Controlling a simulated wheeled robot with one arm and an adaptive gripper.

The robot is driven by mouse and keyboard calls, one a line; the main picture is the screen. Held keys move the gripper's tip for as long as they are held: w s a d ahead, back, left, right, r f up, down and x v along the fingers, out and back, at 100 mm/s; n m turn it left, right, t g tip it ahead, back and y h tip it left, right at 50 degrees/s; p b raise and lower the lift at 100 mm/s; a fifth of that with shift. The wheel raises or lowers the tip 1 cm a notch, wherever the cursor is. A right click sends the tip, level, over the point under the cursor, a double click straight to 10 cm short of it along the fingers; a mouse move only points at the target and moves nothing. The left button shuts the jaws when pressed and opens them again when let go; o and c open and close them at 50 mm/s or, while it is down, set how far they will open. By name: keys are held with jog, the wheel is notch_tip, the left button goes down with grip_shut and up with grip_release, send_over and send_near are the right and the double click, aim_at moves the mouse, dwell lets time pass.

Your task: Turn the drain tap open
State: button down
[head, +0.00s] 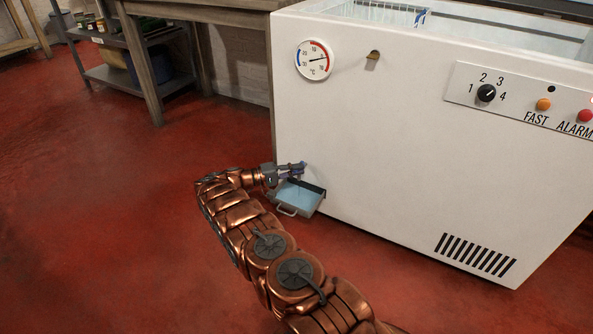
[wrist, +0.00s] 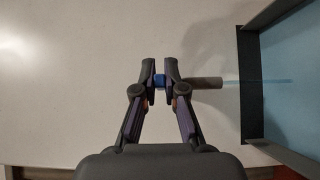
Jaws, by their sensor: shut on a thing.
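The white chest freezer (head: 380,150) stands on the red floor. In the wrist view, the drain tap's small blue handle (wrist: 159,81) sits between the fingertips of my gripper (wrist: 160,68), which is shut on it. The tap's grey-brown spout (wrist: 207,83) extends to the right of the fingers. A thin blue streak (wrist: 270,81), which looks like water, runs from the spout's end to the tray (wrist: 250,115). In the head view, my gripper (head: 302,168) is low at the freezer's front left, and the tap is too small to make out.
The grey tray (head: 286,211) with light blue liquid sits on the floor just below my gripper, against the freezer. A round thermometer (head: 315,59), a knob (head: 486,93) and lamps are on the freezer's front. Tables and shelves stand at the back left. The floor at left is clear.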

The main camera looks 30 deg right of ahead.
jog(key=shift+d, duration=0.1)
jog(key=c, duration=1.3)
grip_release()
jog(key=shift+o, duration=0.3)
jog(key=shift+r+n+t+p, duration=0.15)
jog(key=shift+n+t+p, duration=0.25)
jog(key=shift+t+p, duration=0.15)
jog(key=shift+s+n+t+p, duration=0.15)
jog(key=shift+n+t+p, duration=0.3)
jog(key=shift+t, duration=0.2)
